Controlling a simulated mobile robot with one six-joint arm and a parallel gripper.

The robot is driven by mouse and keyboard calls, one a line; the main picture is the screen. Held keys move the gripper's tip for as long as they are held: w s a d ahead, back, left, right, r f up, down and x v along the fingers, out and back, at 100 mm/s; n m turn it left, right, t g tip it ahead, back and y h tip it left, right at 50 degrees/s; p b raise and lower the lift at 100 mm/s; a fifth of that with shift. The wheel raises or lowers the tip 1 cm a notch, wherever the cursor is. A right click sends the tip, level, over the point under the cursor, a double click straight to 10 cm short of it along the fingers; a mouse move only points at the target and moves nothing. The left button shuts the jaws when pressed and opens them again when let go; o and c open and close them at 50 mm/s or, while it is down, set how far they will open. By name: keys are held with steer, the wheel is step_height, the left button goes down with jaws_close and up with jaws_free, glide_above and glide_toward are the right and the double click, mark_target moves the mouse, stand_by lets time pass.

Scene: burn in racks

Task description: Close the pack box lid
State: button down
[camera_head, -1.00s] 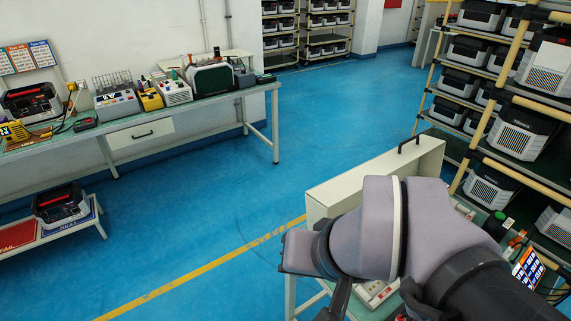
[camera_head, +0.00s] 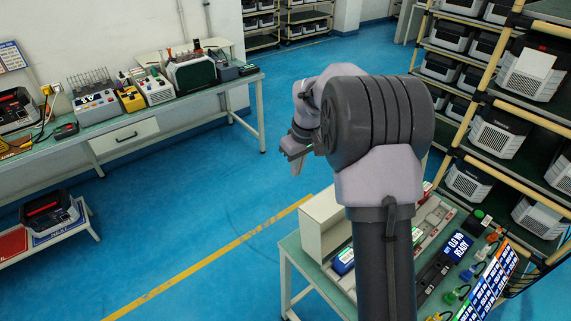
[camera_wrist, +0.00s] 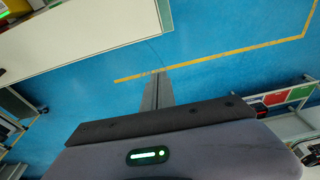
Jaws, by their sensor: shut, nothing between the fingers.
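The pack box, as I take it, is a cream box (camera_head: 322,222) at the left end of the near bench in the head view. In the wrist view a large cream panel (camera_wrist: 75,42), probably part of this box, fills the upper left. My gripper (camera_head: 297,166) is beyond and above the box, partly behind my arm in the head view. In the wrist view my gripper (camera_wrist: 158,75) has its two fingers together, empty, over blue floor and apart from the panel.
The near bench (camera_head: 288,243) holds a blue-labelled device (camera_head: 343,260), a display (camera_head: 458,246) and coloured connectors. A shelf rack (camera_head: 480,110) of battery packs stands at right. A workbench (camera_head: 165,118) and a low stand (camera_head: 75,225) are at left. Floor between is clear.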

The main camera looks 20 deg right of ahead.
step_height(320, 180, down, 11)
steer(key=s+d+b, duration=0.1)
steer(key=b, duration=0.1)
steer(key=shift+s+d+r+b, duration=0.2)
steer(key=shift+s+b, duration=0.15)
steer(key=shift+b, duration=0.05)
stand_by(0.3)
